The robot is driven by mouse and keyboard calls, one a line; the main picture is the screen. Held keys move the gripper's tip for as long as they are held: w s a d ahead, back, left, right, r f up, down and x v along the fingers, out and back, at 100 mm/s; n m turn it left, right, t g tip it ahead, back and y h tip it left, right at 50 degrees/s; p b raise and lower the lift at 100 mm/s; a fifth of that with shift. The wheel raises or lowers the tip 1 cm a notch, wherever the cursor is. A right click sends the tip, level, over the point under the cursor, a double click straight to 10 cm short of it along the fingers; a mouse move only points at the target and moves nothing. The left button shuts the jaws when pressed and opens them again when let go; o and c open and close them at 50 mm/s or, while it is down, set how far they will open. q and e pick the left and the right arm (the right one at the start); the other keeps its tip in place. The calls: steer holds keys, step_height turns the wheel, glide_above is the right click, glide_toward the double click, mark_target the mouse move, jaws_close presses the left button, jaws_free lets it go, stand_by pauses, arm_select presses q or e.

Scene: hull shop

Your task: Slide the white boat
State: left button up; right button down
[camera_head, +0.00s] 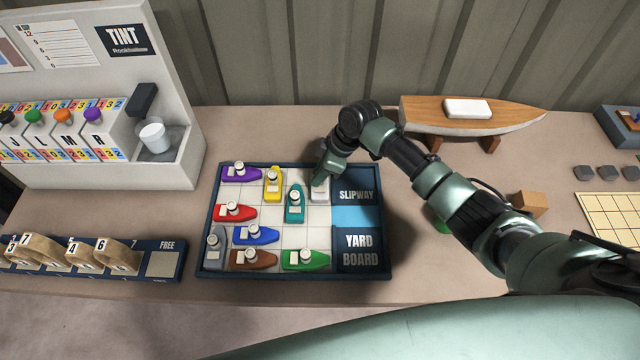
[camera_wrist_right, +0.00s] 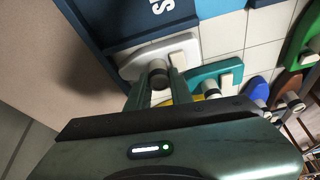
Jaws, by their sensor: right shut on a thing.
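The white boat (camera_head: 319,194) lies at the top right of the yard board's grid, just left of the dark SLIPWAY panel (camera_head: 356,194). My right gripper (camera_head: 322,180) reaches down over it and hides part of it. In the right wrist view the white boat (camera_wrist_right: 165,53) shows at the fingertips, and my right gripper (camera_wrist_right: 158,82) is shut on its round peg. The teal boat (camera_head: 295,203) stands close to the left of the white boat. My left gripper is not in view.
The yard board (camera_head: 290,276) also holds purple, yellow, red, blue, grey, brown and green boats. A light blue strip (camera_head: 357,217) is clear below the slipway panel. A wooden boat model (camera_head: 470,115) stands behind my right arm. The tint station (camera_head: 160,90) is at left.

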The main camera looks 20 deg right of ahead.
steer(key=shift+w+d+r, duration=0.1)
steer(key=shift+w+d, duration=0.05)
steer(key=shift+d, duration=0.05)
steer(key=c, duration=1.5)
jaws_free()
steer(key=shift+c, duration=0.2)
steer(key=shift+o, duration=1.4)
steer(key=shift+w, duration=0.15)
arm_select(q)
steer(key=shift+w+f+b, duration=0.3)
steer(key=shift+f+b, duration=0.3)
steer(key=shift+b, duration=0.05)
arm_select(e)
steer(key=v, duration=0.7)
steer(key=shift+d+r, duration=0.15)
steer(key=shift+r, duration=0.1)
